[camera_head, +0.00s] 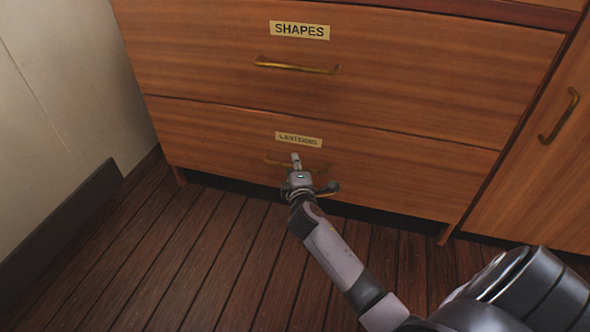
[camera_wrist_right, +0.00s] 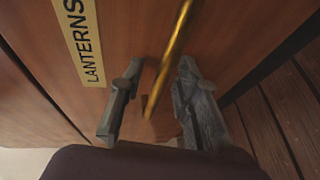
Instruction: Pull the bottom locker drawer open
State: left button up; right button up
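The bottom locker drawer (camera_head: 400,170) has a wooden front with a "LANTERNS" label, and it looks shut, flush with the locker. Its brass handle (camera_head: 272,160) is partly hidden behind my right gripper (camera_head: 314,172). In the right wrist view the handle (camera_wrist_right: 170,60) runs between the two fingers of my right gripper (camera_wrist_right: 160,75), with gaps on both sides. The fingers are apart and do not visibly press on it. The label (camera_wrist_right: 82,40) lies to the left of the handle there. My left gripper is not in view.
The drawer labelled "SHAPES" (camera_head: 200,50) is above, shut, with its own brass handle (camera_head: 296,68). A cupboard door (camera_head: 540,180) with a handle stands to the right. A wall (camera_head: 50,90) is at the left. The plank floor (camera_head: 200,250) before the drawer is clear.

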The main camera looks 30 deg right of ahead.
grip_shut()
dwell(0.3)
dwell(0.6)
